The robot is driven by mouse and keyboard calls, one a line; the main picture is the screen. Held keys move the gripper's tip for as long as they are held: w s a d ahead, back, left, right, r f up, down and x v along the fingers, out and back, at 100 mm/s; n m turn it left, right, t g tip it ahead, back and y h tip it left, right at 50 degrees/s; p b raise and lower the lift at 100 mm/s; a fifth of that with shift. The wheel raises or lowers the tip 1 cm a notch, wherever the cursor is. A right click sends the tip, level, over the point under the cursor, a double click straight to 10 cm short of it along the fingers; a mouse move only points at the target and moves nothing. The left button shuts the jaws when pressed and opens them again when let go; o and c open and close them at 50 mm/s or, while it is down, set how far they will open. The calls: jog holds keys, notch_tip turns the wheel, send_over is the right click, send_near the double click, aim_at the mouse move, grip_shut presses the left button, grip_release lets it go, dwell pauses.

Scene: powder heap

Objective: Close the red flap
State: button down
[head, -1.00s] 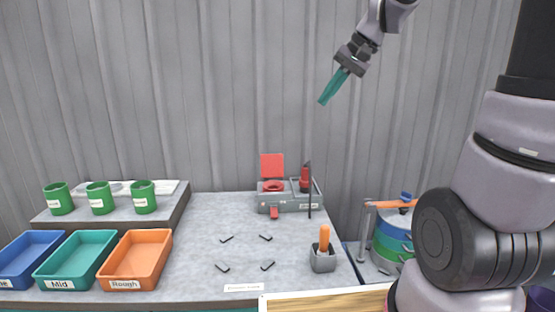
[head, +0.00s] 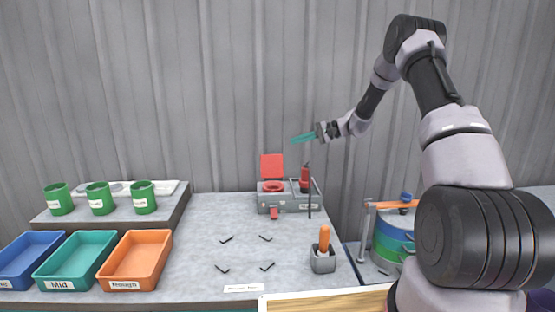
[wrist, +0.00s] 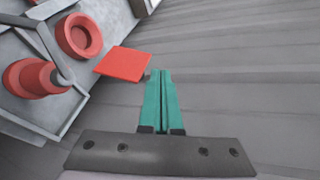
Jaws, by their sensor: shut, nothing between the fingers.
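The red flap (head: 272,166) stands upright, open, at the back of a grey box-like device (head: 286,206) on the table. A red ring (head: 273,186) sits on the device in front of the flap. In the wrist view the flap (wrist: 123,64) lies just left of my fingertips, with the red ring (wrist: 79,36) beyond it. My gripper (head: 293,139) has teal fingers, is shut and empty, and points left above and to the right of the flap. In the wrist view the fingers (wrist: 157,76) lie together; whether they touch the flap cannot be told.
A dark thin post (head: 310,190) and a red cylinder (head: 304,179) stand at the device's right. An orange-handled tool (head: 324,240) sits in a grey holder. Three trays and three green cups are at left. The middle table is mostly clear.

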jog(key=m+t+y, duration=0.2)
send_near(278, 157)
jog(key=w+f, duration=0.1)
jog(key=w, duration=0.3)
jog(key=x, duration=1)
jog(key=shift+f, duration=0.3)
jog(key=s+r, duration=0.2)
jog(key=s, duration=0.1)
jog(key=shift+s, duration=0.1)
jog(key=shift+d, duration=0.15)
